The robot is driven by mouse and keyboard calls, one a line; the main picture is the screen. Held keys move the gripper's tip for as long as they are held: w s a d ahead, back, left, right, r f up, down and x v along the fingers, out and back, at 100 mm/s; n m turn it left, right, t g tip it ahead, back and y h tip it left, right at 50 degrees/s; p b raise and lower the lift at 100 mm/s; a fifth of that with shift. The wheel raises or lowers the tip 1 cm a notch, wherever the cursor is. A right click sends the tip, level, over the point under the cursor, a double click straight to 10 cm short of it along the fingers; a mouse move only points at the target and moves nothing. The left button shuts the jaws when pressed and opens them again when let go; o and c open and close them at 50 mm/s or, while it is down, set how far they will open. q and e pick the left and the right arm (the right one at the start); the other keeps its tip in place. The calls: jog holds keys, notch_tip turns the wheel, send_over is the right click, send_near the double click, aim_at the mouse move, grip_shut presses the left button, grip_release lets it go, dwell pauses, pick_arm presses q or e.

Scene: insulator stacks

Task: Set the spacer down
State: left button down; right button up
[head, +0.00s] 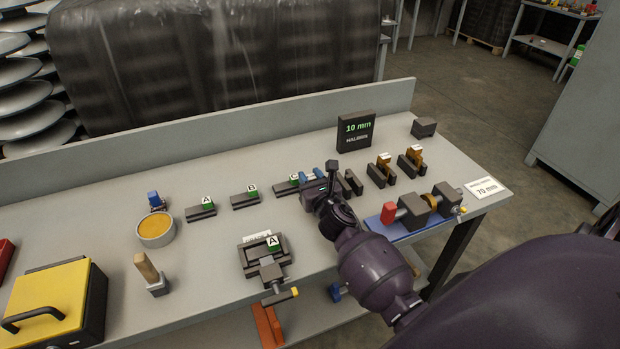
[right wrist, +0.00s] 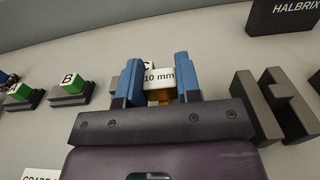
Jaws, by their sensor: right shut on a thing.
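My right gripper (head: 318,175) is over the table near the block marked C (head: 294,178). In the right wrist view its blue fingers (right wrist: 159,82) are shut on the spacer (right wrist: 159,77), a small piece with a white "10 mm" label and an orange-brown part below. I cannot tell whether the spacer touches anything beneath it. An empty dark slotted holder (head: 353,183) stands just right of the gripper; it also shows in the right wrist view (right wrist: 258,108). Two similar holders (head: 381,177) (head: 412,167) to its right carry orange-brown labelled spacers. My left gripper is out of view.
A display (head: 355,132) reads "10 mm HALBRIX". Blocks A (head: 207,203) and B (head: 252,191) sit on dark rests to the left. A blue-based fixture (head: 384,222) lies right, beside my arm. A yellow case (head: 48,300) stands far left.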

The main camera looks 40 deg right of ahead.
jog(key=shift+f, duration=0.25)
jog(key=o, duration=1.1)
jog(key=shift+c, duration=0.2)
jog(key=shift+r, duration=0.15)
jog(key=shift+r, duration=0.15)
jog(key=v, duration=1.2)
